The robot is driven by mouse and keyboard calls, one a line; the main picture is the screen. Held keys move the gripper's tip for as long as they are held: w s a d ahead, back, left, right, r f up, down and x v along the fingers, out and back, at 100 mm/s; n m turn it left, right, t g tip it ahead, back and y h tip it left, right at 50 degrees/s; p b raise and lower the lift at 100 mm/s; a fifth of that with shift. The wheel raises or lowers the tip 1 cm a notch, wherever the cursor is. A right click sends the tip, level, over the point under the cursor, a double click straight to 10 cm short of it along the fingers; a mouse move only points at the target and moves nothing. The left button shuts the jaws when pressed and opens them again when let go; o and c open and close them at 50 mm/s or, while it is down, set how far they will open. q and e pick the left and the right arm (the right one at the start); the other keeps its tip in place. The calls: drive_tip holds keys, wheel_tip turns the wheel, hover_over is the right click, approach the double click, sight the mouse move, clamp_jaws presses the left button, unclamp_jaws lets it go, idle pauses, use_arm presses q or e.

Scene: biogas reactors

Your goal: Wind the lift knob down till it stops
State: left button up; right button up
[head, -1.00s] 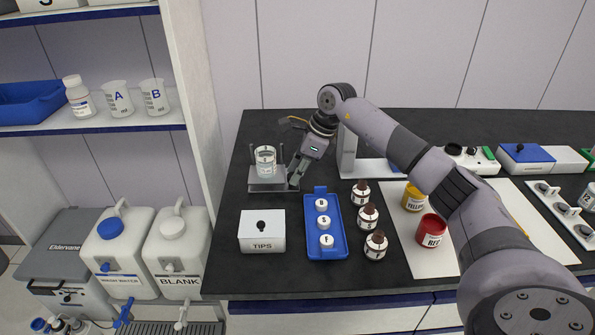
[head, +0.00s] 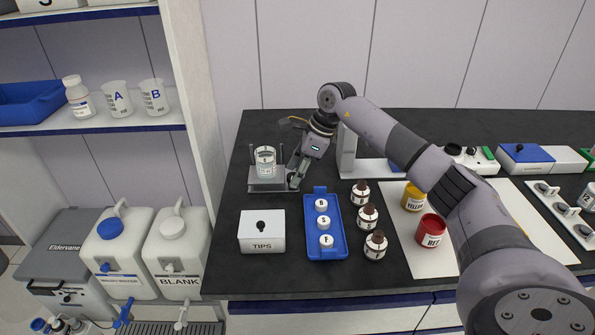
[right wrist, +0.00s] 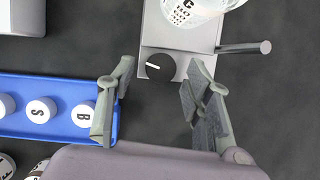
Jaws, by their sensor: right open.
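The lift (head: 266,186) is a grey stand at the back left of the black bench, with a beaker of clear liquid (head: 265,162) on it. The lift knob (right wrist: 158,66) is round and black with a white pointer line, on the lift's near side in the right wrist view. My right gripper (head: 296,175) is beside the lift's right side. In the right wrist view its fingers (right wrist: 160,84) are spread, one to each side of the knob, and do not visibly touch it. My left gripper is not in view.
A blue tray (head: 313,246) with several lettered white caps lies in front of the gripper. A white TIPS box (head: 262,238) stands at its left. Brown bottles (head: 368,216) stand to the right. A grey post (right wrist: 245,48) sticks out from the lift near the right finger.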

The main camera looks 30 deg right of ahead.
drive_tip(key=shift+r, duration=0.1)
drive_tip(key=v, duration=1.1)
drive_tip(key=shift+r, duration=0.4)
